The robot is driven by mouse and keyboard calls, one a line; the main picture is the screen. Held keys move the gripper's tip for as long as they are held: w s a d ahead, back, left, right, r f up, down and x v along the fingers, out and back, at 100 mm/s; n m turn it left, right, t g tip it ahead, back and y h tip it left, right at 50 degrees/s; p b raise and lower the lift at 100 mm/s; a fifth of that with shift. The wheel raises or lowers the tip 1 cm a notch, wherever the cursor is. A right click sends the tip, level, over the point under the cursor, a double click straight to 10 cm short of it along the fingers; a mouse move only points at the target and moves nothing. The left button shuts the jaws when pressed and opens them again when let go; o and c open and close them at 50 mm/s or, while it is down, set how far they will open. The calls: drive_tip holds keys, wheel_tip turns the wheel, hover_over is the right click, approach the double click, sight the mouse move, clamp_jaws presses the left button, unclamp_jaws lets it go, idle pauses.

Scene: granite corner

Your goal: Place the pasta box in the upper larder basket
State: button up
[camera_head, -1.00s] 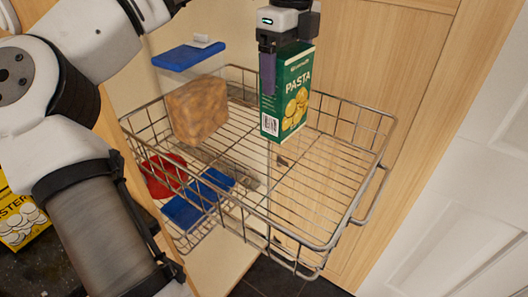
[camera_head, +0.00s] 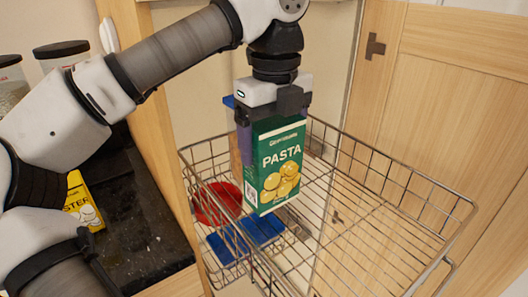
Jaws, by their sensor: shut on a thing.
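The green pasta box (camera_head: 277,165) hangs upright from my gripper (camera_head: 273,118), which is shut on its top. The box is over the left part of the upper larder basket (camera_head: 385,160), a pulled-out wire basket. I cannot tell whether the bottom of the box touches the basket's wires. The box hides most of a brown block-like item behind it, of which only a thin strip shows.
A red item (camera_head: 216,203) and a blue-lidded item (camera_head: 247,237) show below through the wires. A wooden panel (camera_head: 160,120) stands left of the basket. A dark counter (camera_head: 140,210) holds a yellow box (camera_head: 82,202) and jars. The basket's right side is empty.

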sight(265, 121)
drive_tip(key=shift+s+a, duration=0.15)
drive_tip(key=shift+a, duration=0.55)
drive_tip(key=shift+f+p, duration=0.4)
drive_tip(key=shift+f, duration=1.35)
drive_tip(key=shift+f, duration=0.2)
drive_tip(key=o, duration=1.3)
drive_tip(key=shift+c, duration=0.2)
drive_tip(key=shift+r, duration=0.15)
wheel_tip(265, 121, up, 8)
drive_tip(key=shift+f+b, duration=0.2)
drive_tip(key=shift+b, duration=0.15)
